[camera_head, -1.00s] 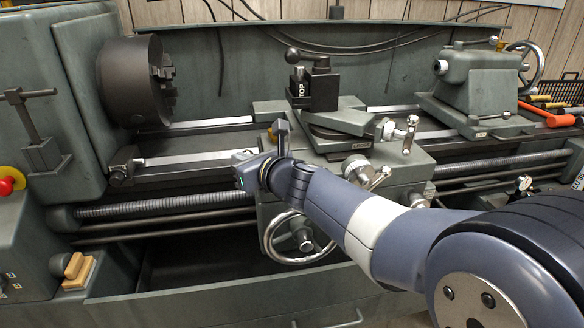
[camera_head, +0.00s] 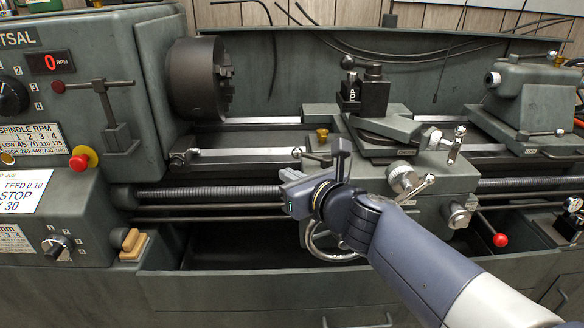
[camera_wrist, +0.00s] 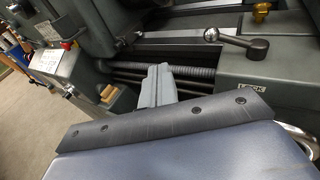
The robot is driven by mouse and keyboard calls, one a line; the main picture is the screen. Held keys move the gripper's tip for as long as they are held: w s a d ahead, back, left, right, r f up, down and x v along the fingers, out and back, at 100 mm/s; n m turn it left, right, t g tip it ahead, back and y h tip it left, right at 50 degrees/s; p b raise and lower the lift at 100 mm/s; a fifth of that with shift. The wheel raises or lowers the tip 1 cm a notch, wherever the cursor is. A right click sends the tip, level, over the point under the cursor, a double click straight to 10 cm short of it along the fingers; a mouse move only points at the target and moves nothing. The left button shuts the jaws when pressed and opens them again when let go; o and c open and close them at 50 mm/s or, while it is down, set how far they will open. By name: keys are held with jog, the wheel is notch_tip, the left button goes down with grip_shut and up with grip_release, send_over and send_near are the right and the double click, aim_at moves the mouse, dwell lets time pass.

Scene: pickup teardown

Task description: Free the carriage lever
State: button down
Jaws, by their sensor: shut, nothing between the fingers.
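In the wrist view the lever (camera_wrist: 235,41) lies nearly level above a block with a LOCK label (camera_wrist: 255,87). My gripper (camera_head: 290,178) is in front of the carriage, below and left of the lever. In the wrist view my gripper (camera_wrist: 158,72) is shut and empty, apart from the lever, over the feed screw.
The chuck (camera_head: 198,78) and headstock stand at left. A brass knob (camera_head: 322,134) sits just behind the lever. The tool post (camera_head: 366,93) and a red-ball lever (camera_head: 500,240) are to the right. A handwheel (camera_head: 325,247) is partly hidden below my wrist.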

aim_at(313, 157)
jog(key=shift+s+d+r, duration=0.1)
jog(key=shift+s+r, duration=0.1)
jog(key=shift+s, duration=0.8)
jog(key=w+f+b, duration=0.1)
jog(key=w+f, duration=0.1)
jog(key=w, duration=0.9)
jog(key=shift+w+a+f, duration=0.15)
jog(key=shift+w+a, duration=0.15)
jog(key=shift+a, duration=0.05)
